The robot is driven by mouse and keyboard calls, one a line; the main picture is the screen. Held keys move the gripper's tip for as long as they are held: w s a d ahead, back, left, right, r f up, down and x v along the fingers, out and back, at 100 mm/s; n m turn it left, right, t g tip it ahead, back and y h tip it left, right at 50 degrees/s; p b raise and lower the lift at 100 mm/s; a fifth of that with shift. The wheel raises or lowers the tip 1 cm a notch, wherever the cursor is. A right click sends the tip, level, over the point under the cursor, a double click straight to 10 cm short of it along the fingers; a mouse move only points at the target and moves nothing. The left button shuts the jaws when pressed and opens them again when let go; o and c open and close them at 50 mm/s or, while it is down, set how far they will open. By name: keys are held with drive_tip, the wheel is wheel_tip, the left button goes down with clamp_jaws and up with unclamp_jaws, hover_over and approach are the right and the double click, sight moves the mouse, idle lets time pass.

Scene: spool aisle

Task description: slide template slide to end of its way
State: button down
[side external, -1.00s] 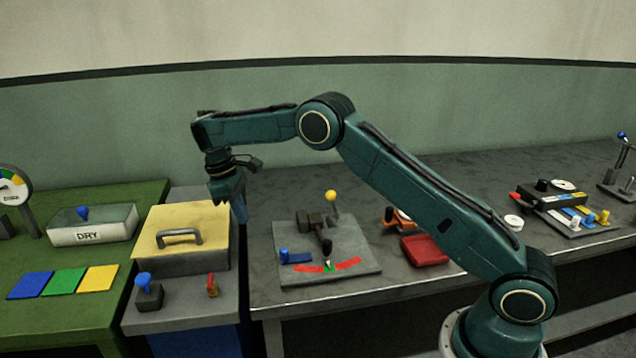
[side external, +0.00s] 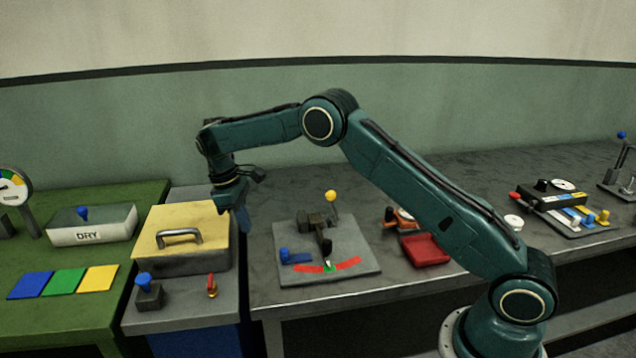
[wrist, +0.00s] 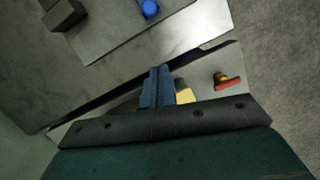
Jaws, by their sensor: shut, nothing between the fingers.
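My gripper (side external: 241,218) is shut and empty, pointing down just right of the yellow-topped box. Its blue fingers (wrist: 157,86) are together in the wrist view. I cannot tell for sure which part is the template slide. A small blue piece with a knob (side external: 290,257) sits at the left of a grey plate (side external: 350,276), to the right of and below my gripper. Its blue knob also shows at the top of the wrist view (wrist: 149,8). My gripper is apart from it.
The yellow-topped box (side external: 200,216) with a grey handle stands left of my gripper. A yellow-knobbed lever (side external: 331,197) rises from the plate's back. A small red lever (side external: 212,286) stands before the box. A red tray (side external: 426,250) lies right of the plate.

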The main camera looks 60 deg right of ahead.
sight(303, 258)
drive_tip(key=x, duration=0.7)
drive_tip(key=shift+s+f, duration=0.1)
drive_tip(key=shift+f, duration=0.15)
drive_tip(key=shift+s+d, duration=0.5)
drive_tip(key=shift+s, duration=0.35)
drive_tip(key=shift+s+d, duration=0.55)
drive_tip(key=shift+s, duration=0.3)
drive_tip(key=shift+s+d, duration=2.35)
